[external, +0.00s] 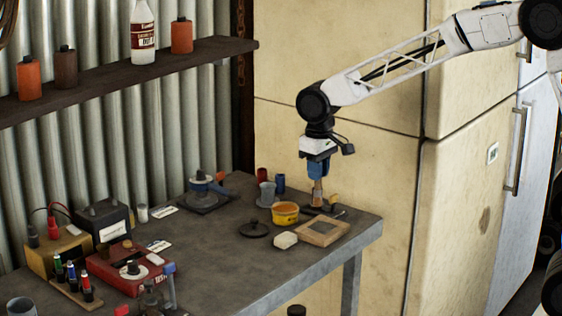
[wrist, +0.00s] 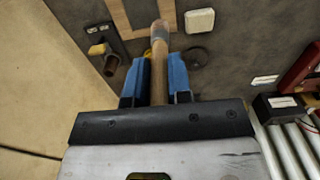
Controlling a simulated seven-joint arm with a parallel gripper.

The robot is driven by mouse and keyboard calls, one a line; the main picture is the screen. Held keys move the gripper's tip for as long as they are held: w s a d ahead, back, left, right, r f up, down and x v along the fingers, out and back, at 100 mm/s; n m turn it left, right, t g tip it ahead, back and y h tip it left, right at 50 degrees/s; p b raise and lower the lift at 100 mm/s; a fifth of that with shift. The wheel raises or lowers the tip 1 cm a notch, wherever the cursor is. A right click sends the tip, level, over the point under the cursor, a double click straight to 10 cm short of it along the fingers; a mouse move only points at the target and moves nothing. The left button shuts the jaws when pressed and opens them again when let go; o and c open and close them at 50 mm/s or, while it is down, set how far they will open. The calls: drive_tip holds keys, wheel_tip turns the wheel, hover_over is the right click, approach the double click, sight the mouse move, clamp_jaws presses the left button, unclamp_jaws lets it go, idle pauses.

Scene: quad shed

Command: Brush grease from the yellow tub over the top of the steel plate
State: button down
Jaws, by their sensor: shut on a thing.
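My gripper (external: 318,178) has blue fingers and is shut on the wooden handle of a brush (external: 317,195), which points down above the bench. In the wrist view the brush (wrist: 158,65) runs between the two blue fingers. The yellow tub (external: 285,215), with orange-yellow grease inside, stands just left of the brush. In the wrist view the brush and fingers hide nearly all of it. The steel plate (external: 322,229) lies in a light wooden frame in front of the gripper, near the bench's right edge. Whether the bristles carry grease is too small to tell.
A white block (external: 286,240) and a dark round lid (external: 254,229) lie near the tub. Grey, red and blue cups (external: 267,193) stand behind it. A dark holder with a yellow-handled item (wrist: 100,48) is beside the brush. The pale cabinet (external: 340,130) stands close behind.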

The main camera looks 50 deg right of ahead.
sight(318, 189)
drive_tip(key=shift+f, duration=3.65)
drive_tip(key=shift+d+f, duration=0.25)
drive_tip(key=shift+d, duration=3.2)
drive_tip(key=shift+a, duration=3.45)
drive_tip(key=shift+w+f, duration=0.1)
drive_tip(key=shift+w, duration=0.25)
drive_tip(key=shift+w+d, duration=0.35)
drive_tip(key=shift+d, duration=3)
drive_tip(key=shift+a, duration=3.4)
wheel_tip(318, 189, up, 8)
drive_tip(key=shift+s, duration=0.2)
drive_tip(key=shift+s, duration=0.5)
